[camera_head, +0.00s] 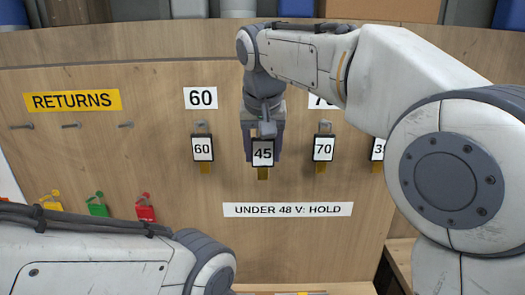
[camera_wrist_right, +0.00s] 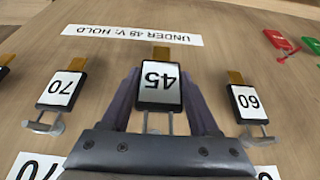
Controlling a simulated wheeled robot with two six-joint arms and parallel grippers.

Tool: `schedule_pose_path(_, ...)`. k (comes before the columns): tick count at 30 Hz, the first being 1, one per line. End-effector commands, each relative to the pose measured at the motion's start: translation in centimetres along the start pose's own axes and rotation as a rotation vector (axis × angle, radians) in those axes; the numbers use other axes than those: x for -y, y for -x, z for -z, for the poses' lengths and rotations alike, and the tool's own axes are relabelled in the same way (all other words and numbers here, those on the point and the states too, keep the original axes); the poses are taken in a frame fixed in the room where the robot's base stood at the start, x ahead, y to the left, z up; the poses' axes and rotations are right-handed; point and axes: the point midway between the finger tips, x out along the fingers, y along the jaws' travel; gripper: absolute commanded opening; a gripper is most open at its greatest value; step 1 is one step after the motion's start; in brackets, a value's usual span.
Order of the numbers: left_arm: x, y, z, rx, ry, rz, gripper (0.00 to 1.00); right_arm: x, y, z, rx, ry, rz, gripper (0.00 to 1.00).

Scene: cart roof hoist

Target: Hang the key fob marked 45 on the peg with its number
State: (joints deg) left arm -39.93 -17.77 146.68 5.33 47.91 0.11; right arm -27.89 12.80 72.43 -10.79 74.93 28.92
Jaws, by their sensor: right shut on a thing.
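The key fob marked 45 (camera_head: 263,153) is black with a white label and a yellow tab at its lower end. It is upright against the wooden board, between the 60 and 70 fobs. My right gripper (camera_head: 263,140) is shut on it, with a purple-grey finger on each side; the fob also shows in the right wrist view (camera_wrist_right: 160,84). A grey metal piece shows at the fob's top end there; I cannot tell whether the fob hangs on a peg. My right arm hides the board label above it. My left gripper is out of view.
The fobs marked 60 (camera_head: 202,147) and 70 (camera_head: 323,147) hang on either side. A yellow RETURNS sign (camera_head: 73,101) has bare pegs (camera_head: 71,126) below it. Green (camera_head: 98,208) and red (camera_head: 145,212) tags are at lower left. An UNDER 48 V: HOLD sign (camera_head: 288,210) is below.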

Motion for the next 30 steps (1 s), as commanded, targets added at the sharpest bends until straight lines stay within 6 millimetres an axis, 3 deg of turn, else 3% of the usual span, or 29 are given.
schedule_pose_path(18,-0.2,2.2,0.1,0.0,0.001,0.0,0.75,0.0,-1.5,3.3,0.002,0.0,0.0,0.0)
schedule_pose_path(30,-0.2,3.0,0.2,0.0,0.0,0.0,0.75,0.0,-2.3,4.0,0.001,0.0,0.0,0.0)
